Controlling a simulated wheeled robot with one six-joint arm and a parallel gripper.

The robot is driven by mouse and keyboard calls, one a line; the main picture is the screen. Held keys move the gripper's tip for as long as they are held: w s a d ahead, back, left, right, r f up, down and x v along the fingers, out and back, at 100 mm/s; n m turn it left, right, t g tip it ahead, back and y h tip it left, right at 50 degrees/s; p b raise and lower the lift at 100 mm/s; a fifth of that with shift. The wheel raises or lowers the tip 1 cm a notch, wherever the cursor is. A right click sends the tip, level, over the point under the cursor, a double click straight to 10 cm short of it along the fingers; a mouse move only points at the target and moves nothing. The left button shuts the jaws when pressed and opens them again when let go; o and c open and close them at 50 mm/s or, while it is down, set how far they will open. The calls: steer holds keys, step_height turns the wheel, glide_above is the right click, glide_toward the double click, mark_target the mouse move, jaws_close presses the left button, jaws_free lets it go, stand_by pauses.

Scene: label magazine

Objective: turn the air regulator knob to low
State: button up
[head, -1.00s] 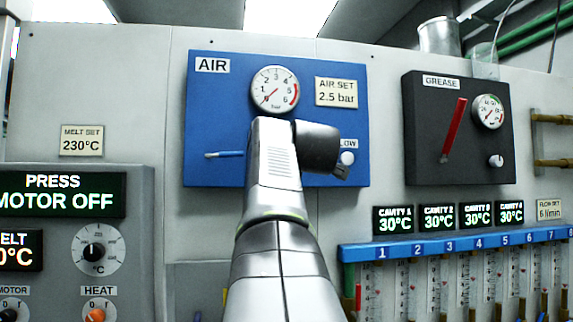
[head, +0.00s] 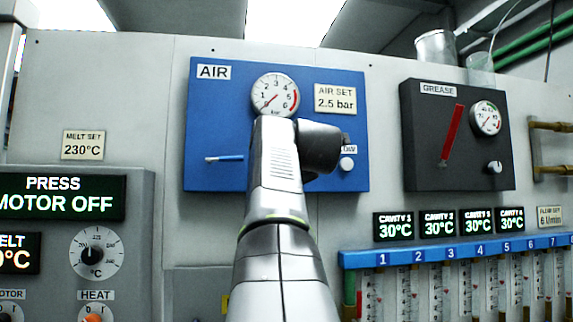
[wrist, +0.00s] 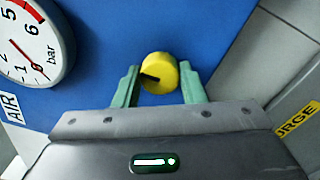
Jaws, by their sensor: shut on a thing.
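The yellow air regulator knob (wrist: 165,68) sits on the blue AIR panel (head: 215,130). In the wrist view its black mark lies towards the left. My gripper (wrist: 159,77) is shut on the knob, with one green finger on each side of it. In the head view my own wrist hides the knob and the fingers. The air gauge (head: 276,94) shows above my wrist, and its needle points to the lower left, near zero. It also shows in the wrist view (wrist: 28,45). The AIR SET plate (head: 336,98) reads 2.5 bar.
A white knob (head: 347,164) under a partly hidden label is just right of my wrist. A blue-handled lever (head: 226,157) is to the left on the panel. The dark GREASE panel (head: 425,160) stands further right. A yellow label (wrist: 298,118) shows in the wrist view.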

steer(key=shift+n, duration=0.3)
steer(key=o, duration=1)
steer(key=shift+s, duration=0.1)
steer(key=b+v, duration=0.2)
steer(key=v, duration=1.1)
steer(key=shift+s+b, duration=0.3)
steer(key=shift+b, duration=0.05)
steer(key=shift+w, duration=0.1)
